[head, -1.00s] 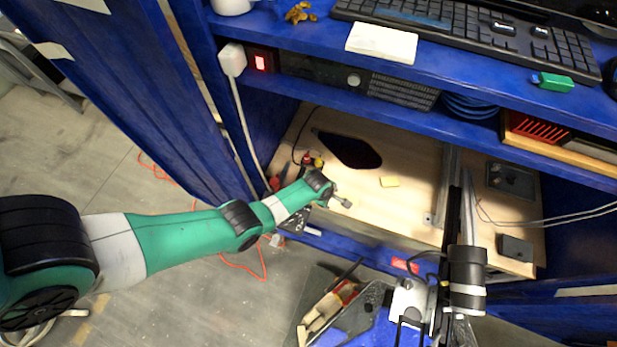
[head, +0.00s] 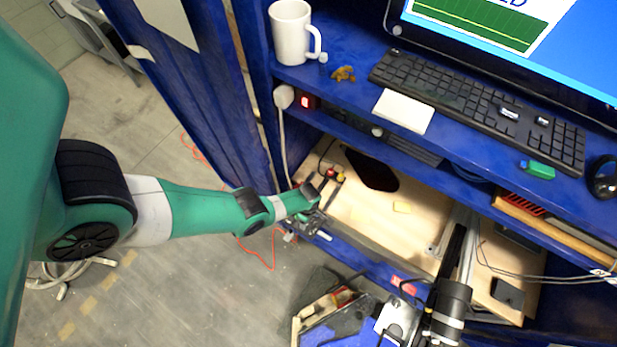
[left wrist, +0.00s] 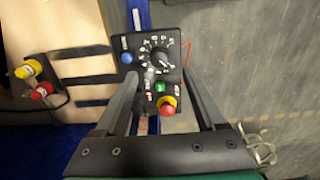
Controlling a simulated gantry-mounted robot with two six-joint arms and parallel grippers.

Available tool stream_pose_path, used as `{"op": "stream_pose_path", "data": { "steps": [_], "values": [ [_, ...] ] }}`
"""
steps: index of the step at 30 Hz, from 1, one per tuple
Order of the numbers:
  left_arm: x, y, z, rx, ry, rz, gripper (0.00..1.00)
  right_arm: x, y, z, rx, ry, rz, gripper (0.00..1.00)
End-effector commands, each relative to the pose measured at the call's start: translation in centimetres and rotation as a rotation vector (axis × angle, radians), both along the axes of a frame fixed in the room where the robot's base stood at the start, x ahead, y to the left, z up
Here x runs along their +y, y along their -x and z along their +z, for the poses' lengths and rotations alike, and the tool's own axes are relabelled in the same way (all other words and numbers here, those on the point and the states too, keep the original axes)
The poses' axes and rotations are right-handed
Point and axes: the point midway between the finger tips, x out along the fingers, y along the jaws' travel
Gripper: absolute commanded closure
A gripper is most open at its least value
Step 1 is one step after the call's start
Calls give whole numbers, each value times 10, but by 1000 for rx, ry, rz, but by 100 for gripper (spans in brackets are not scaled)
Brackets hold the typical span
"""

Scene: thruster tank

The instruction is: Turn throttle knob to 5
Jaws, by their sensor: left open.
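In the left wrist view, the black throttle knob (left wrist: 159,57) sits on a dark control box (left wrist: 145,43), inside a ring of white numbers too small to read. Its setting cannot be told. The box also bears a blue button (left wrist: 127,58), a green button (left wrist: 160,86) and a red mushroom button (left wrist: 168,104). My left gripper (left wrist: 160,74) is open and empty, its fingers either side of the box's lower part, with the knob ahead between them. In the head view my left gripper (head: 312,213) is at the bench's front left edge, small and partly hidden by the wrist.
Yellow (left wrist: 28,70) and red (left wrist: 42,91) plugs stand on the wooden bench left of the box. A blue shelf (head: 345,107) with a mug (head: 292,33) and keyboard (head: 480,110) overhangs the bench. A black cylinder (head: 451,297) on a rail stands at right. Open floor lies front left.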

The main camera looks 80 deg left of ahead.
Motion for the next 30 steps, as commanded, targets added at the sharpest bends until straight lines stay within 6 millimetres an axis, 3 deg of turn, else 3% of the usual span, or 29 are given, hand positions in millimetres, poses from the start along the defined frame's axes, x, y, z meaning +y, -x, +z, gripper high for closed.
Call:
{"op": "stream_pose_path", "data": {
  "steps": [1,7,12,20,30],
  "values": [
    [0,-1,-24,-1,-1,0,28,0,0,-23,0,0,0,50],
    [0,-1,-58,-1,-1,0,28,0,0,-53,0,0,0,50],
    [0,-1,-68,-1,-1,0,28,0,0,-62,0,0,0,50],
    [0,-1,-67,-2,-1,0,28,0,0,-61,-1,0,0,50],
    [0,-1,-67,-2,-1,0,85,0,0,-61,0,0,0,50]
  ]
}}
